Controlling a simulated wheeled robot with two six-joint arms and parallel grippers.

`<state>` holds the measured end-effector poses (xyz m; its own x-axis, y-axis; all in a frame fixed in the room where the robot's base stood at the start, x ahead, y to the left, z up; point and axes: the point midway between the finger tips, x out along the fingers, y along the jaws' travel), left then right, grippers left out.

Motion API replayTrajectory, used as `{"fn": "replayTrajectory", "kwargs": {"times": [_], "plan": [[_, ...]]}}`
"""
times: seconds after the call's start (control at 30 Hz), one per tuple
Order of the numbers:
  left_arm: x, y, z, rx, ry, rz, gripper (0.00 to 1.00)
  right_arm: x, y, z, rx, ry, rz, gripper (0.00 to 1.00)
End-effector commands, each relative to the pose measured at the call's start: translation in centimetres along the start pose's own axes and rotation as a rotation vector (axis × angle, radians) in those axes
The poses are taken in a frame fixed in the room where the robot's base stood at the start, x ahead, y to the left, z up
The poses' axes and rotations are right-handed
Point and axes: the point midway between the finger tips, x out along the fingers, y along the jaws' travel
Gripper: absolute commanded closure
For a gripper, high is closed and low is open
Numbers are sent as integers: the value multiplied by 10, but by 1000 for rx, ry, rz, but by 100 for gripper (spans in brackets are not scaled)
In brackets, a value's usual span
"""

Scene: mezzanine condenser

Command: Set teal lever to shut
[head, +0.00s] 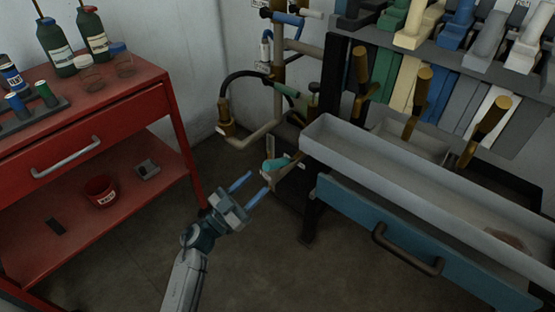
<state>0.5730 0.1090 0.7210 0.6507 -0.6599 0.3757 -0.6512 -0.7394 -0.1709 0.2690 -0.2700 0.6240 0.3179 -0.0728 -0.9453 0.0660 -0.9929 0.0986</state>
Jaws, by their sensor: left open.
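The teal lever (276,164) is a short teal handle low in the middle of the head view, left of the grey trough. It is attached near a pale tan fitting, partly hidden behind the trough's end. Which setting it stands at cannot be read from here. My left gripper (248,189) comes up from below, with two blue fingers spread apart and nothing between them. The right finger is close to the tan fitting just below the teal lever; whether they touch I cannot tell. My right gripper is not in view.
A red cart (120,101) with bottles and jars stands at the left. A grey trough (400,175) and a blue drawer (400,240) with a dark handle fill the right. Pipes (262,130) run along the wall behind. The floor between cart and drawer is clear.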

Motion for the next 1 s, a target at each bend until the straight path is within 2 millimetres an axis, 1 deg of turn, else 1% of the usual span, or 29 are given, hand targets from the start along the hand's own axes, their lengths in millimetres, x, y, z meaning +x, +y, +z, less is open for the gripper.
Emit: {"fn": "replayTrajectory", "kwargs": {"times": [0.03,0.2,0.3,0.4,0.5,0.6,0.87,1.0], "plan": [[12,0,-2,0,5,-1,55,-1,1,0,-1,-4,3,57],[45,0,-2,0,5,-2,55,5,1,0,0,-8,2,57],[62,0,-2,-1,4,-2,55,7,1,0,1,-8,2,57],[74,0,-1,1,3,-2,55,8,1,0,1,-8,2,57],[83,0,-1,1,3,-2,55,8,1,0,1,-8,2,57],[86,0,-1,2,2,-2,55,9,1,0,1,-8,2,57],[87,0,-1,2,2,-2,55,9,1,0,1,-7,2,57],[87,0,-1,2,2,-2,82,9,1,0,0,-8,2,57]]}}
